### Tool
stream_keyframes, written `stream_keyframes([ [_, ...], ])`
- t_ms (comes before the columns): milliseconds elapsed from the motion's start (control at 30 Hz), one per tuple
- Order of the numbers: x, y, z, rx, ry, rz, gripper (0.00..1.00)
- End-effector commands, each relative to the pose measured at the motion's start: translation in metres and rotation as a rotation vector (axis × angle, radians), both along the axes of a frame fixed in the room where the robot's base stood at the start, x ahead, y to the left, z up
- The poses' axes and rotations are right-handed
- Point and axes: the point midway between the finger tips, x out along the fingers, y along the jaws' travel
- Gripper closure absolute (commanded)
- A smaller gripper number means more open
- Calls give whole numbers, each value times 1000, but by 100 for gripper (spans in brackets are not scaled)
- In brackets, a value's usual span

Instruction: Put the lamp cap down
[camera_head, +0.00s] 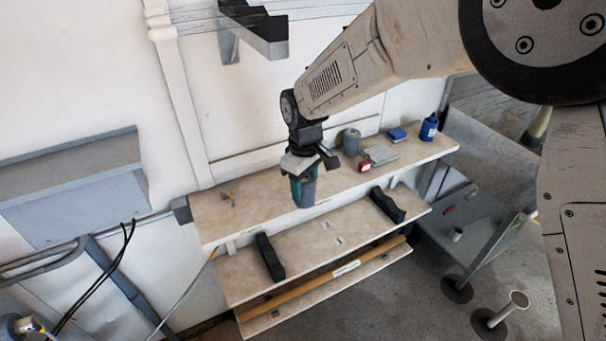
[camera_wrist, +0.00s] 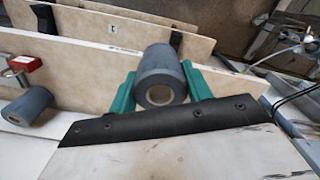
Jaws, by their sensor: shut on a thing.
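The lamp cap (camera_wrist: 165,72), a dark grey cylinder with a hole in its end, is between the green fingers of my gripper (camera_wrist: 158,92) in the wrist view. My gripper is shut on it. In the head view my gripper (camera_head: 303,188) hangs in front of the upper shelf (camera_head: 222,212), with the grey cap (camera_head: 308,190) between the fingers, partly hidden. I cannot tell the exact gap between the cap and the shelf surfaces.
The lower shelf (camera_head: 325,240) has two black supports (camera_head: 269,257). The upper shelf's left part is mostly clear.

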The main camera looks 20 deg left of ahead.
Motion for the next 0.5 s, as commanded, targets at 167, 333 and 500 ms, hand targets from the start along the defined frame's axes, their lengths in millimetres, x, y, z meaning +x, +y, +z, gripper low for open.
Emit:
stream_keyframes([
  [167, 44, 21, -6, 1, -1, -1, 88],
  [333, 69, 34, -8, 1, -1, 1, 88],
  [500, 79, 39, -9, 1, 0, 1, 88],
])
